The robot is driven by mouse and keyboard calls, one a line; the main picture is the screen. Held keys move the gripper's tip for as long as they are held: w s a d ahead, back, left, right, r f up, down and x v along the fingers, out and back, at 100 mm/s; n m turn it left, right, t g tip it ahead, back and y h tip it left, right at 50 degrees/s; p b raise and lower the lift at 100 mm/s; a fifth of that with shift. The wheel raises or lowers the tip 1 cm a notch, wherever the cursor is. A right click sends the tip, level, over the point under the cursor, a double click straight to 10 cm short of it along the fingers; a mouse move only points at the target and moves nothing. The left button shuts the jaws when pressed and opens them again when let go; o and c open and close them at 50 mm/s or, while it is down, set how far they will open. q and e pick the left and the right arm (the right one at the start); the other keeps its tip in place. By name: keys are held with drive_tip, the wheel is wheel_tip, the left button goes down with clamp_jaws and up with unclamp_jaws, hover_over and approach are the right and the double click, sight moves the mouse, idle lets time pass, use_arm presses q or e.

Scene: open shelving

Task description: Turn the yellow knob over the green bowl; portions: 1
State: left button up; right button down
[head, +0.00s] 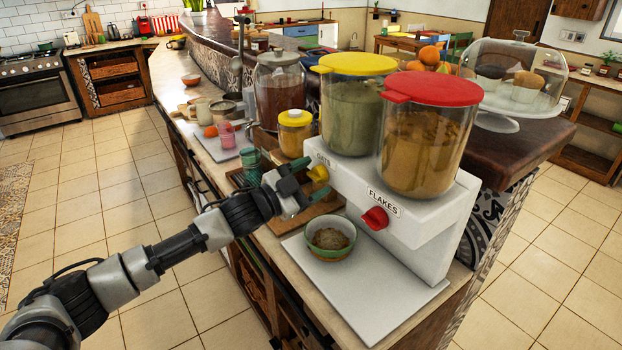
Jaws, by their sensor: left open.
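The yellow knob (318,173) is on the front of the white dispenser (425,226), under the label OATS. My left gripper (305,184) is open, with its fingers close around the yellow knob; I cannot tell whether they touch it. The green bowl (316,250) stands upright on the white board below the dispenser, with brownish contents in it. It sits in front of the dispenser, below and between the yellow knob and the red knob (375,218). The red knob is under the label FLAKES. My right gripper is not in view.
Yellow-lidded (358,64) and red-lidded (433,88) containers stand on the dispenser. Behind my gripper are a wooden tray (322,208), a green glass (250,160) and a yellow-lidded jar (294,135). The board's front area (375,310) is clear.

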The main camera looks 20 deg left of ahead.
use_arm(q)
drive_tip(key=b+v, duration=0.3)
drive_tip(key=v, duration=0.7)
drive_tip(key=shift+s+a, duration=0.2)
drive_tip(key=shift+s, duration=0.1)
drive_tip(key=shift+f, duration=0.1)
